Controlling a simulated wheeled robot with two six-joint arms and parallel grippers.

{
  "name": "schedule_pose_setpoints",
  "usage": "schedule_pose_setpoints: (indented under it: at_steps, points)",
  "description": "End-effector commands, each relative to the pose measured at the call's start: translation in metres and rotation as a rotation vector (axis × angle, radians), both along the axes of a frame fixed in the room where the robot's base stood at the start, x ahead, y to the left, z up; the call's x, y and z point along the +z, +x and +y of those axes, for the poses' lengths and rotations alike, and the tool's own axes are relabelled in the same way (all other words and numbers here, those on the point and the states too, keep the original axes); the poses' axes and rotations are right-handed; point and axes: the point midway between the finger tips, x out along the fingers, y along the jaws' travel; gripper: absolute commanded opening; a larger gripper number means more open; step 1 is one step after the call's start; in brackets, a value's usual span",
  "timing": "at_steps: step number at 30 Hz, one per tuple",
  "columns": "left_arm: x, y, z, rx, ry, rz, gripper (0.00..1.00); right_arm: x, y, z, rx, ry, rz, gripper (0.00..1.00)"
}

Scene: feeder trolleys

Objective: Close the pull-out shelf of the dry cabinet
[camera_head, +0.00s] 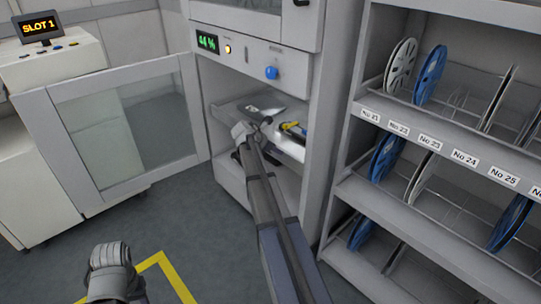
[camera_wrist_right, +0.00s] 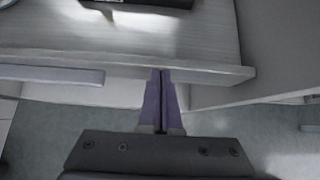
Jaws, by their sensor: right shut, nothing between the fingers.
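The dry cabinet (camera_head: 251,52) stands in the middle of the head view, its lower glass door (camera_head: 118,130) swung wide open to the left. Inside, the pull-out shelf (camera_head: 290,149) shows partly behind my right arm, with a dark packet and a yellow-and-blue item on it. My right gripper (camera_head: 243,131) is at the shelf's front. In the right wrist view, its closed, empty fingers (camera_wrist_right: 161,73) point at the front edge of the shelf (camera_wrist_right: 150,49); I cannot tell whether they touch. A grey part of my left arm shows at the bottom left; its fingers are not visible.
A rack (camera_head: 440,142) with labelled reel slots and blue and white reels stands close at the right. A white unit with a SLOT 1 display (camera_head: 38,28) is at the left. Yellow floor marking (camera_head: 172,271) lies in front; the floor there is clear.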

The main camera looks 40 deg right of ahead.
Motion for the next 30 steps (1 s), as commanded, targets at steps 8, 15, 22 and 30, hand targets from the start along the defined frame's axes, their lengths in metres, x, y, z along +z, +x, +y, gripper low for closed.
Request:
schedule_pose_setpoints:
  at_steps: [8,15,22,30]
  points:
    - [0.000,0.000,0.000,0.000,0.000,0.000,0.50,0.000,0.001,-0.008,0.000,-0.003,0.000,0.00]
    - [0.000,0.000,0.000,0.000,0.000,0.000,0.50,0.001,0.001,-0.010,-0.001,-0.007,-0.001,0.00]
    - [0.000,0.000,0.000,0.000,0.000,0.000,0.50,0.001,-0.001,0.004,0.000,-0.005,-0.002,0.00]
    - [0.028,0.000,-0.001,0.001,-0.003,0.001,0.50,0.028,-0.006,0.054,0.001,0.002,0.000,0.00]
